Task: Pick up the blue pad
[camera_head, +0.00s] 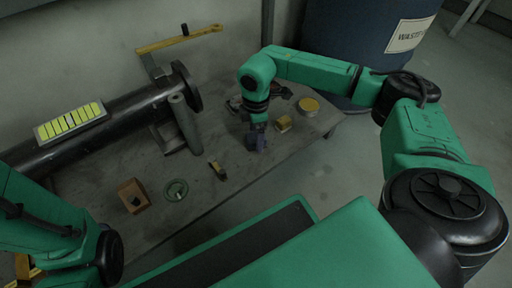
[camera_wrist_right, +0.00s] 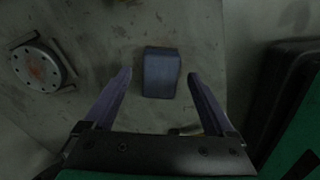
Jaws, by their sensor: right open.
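The blue pad (camera_wrist_right: 161,74) is a small blue-grey block lying on the grey surface in the right wrist view. My right gripper (camera_wrist_right: 160,80) is open, with one purple finger on each side of the pad and a visible gap to each. I cannot tell how far the fingertips are above the surface. In the head view the right gripper (camera_head: 257,138) points down over the table near its front edge. The pad cannot be made out there. My left arm enters at the lower left, but its gripper is out of view.
The table (camera_head: 230,195) holds a dark pipe (camera_head: 110,122) with a flange, a yellow tin (camera_head: 308,105), a small yellow block (camera_head: 284,123), a yellow-and-black piece (camera_head: 217,170), a green ring (camera_head: 176,190) and an orange-brown box (camera_head: 133,195). A blue waste drum (camera_head: 350,40) stands behind.

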